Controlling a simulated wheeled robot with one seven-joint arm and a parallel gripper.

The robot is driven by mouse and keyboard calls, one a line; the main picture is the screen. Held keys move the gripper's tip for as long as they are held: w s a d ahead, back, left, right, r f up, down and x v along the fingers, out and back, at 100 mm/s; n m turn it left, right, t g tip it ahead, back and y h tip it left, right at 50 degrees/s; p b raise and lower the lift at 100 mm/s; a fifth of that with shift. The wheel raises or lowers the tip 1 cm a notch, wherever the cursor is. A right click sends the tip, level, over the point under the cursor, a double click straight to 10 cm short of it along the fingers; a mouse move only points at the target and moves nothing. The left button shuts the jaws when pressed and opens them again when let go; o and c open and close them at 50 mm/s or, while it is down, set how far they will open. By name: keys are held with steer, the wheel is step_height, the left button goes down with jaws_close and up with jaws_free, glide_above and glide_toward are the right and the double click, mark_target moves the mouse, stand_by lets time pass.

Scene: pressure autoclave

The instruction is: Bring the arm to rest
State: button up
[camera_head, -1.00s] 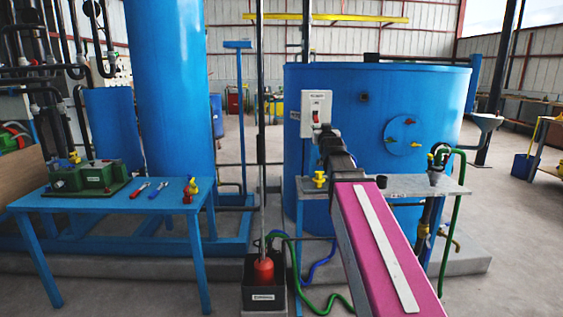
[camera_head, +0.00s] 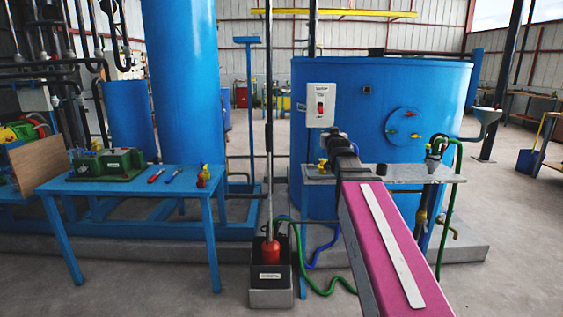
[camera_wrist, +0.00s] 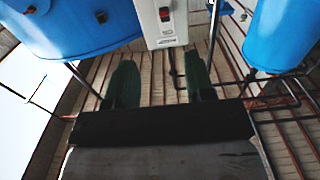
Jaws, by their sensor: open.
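My gripper (camera_wrist: 158,64) shows in the wrist view as two green fingers standing apart, with nothing between them. In the head view my gripper (camera_head: 335,138) is a small dark shape at the far end of my pink arm, seen just below the white switch box (camera_head: 321,105) with its red switch. The switch box also shows in the wrist view (camera_wrist: 163,22), beyond the fingers. A clear gap shows between the fingers and the box there. In the head view my own arm hides part of the gripper.
A blue tank (camera_head: 385,90) stands behind a grey shelf (camera_head: 385,180) with valves. A blue table (camera_head: 130,183) at left holds a green device (camera_head: 108,163) and tools. A black box (camera_head: 270,278) with a red object stands on the floor. Floor is open in front.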

steer(key=s+f+g, duration=0.3)
steer(key=f, duration=0.7)
steer(key=s+f+g, duration=0.3)
steer(key=f, duration=0.7)
steer(key=s+f+g, duration=0.3)
steer(key=f+g, duration=0.1)
steer(key=f, duration=0.5)
steer(key=s+f+g, duration=0.8)
steer(key=s+f, duration=0.8)
steer(key=s, duration=0.1)
steer(key=shift+s+f, duration=0.25)
steer(key=shift+f, duration=0.15)
